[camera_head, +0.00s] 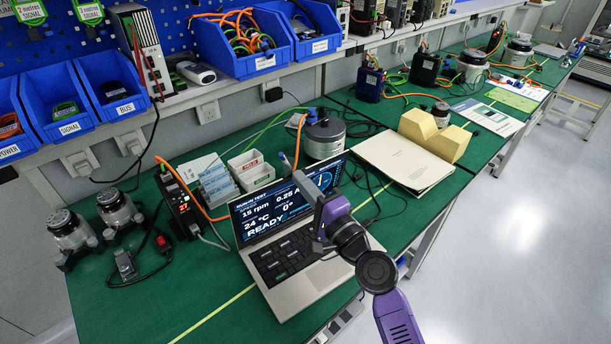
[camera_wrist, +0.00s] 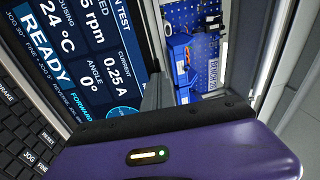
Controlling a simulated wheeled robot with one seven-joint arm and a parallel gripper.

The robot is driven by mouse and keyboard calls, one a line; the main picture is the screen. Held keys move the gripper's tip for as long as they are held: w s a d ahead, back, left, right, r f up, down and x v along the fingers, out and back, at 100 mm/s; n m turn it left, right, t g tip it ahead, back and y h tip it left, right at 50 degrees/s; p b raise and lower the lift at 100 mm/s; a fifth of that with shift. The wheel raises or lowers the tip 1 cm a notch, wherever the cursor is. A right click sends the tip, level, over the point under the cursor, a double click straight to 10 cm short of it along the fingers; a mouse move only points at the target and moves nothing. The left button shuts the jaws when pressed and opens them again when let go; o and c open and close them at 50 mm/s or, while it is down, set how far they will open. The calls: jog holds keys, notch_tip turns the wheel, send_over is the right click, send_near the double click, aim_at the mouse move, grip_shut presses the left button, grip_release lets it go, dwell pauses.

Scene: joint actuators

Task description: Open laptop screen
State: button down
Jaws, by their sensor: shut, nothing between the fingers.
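The laptop stands open on the green bench, its silver keyboard base (camera_head: 312,284) flat and its screen (camera_head: 280,205) raised at a steep angle. The screen is lit and reads "READY", "15 rpm" and "24 °C". My gripper (camera_head: 318,240) is over the right side of the laptop, in front of the screen's right part, and looks shut and empty. In the wrist view my gripper (camera_wrist: 156,95) is beside the screen's edge, with the lit screen (camera_wrist: 75,50) and dark keys (camera_wrist: 25,140) at the left. Contact with the screen cannot be told.
A black controller (camera_head: 181,203) with a red display and a white holder (camera_head: 247,168) stand behind the laptop. A motor (camera_head: 324,138) is behind the screen. A folder (camera_head: 403,160) and a yellow block (camera_head: 434,135) lie to the right. Green bench shows at front left.

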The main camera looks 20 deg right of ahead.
jog(key=shift+w+a+r+g+p, duration=0.1)
jog(key=shift+w+r+g+p, duration=0.35)
jog(key=shift+p, duration=0.8)
jog(key=shift+w+a+r+g+p, duration=0.15)
jog(key=shift+w+p, duration=0.55)
jog(key=shift+p, duration=0.55)
jog(key=shift+w+a+r+g+p, duration=0.15)
jog(key=shift+w+g+p, duration=0.3)
jog(key=shift+p, duration=0.8)
jog(key=x, duration=0.2)
jog(key=shift+w+f, duration=0.2)
jog(key=shift+w, duration=0.2)
jog(key=shift+s, duration=0.1)
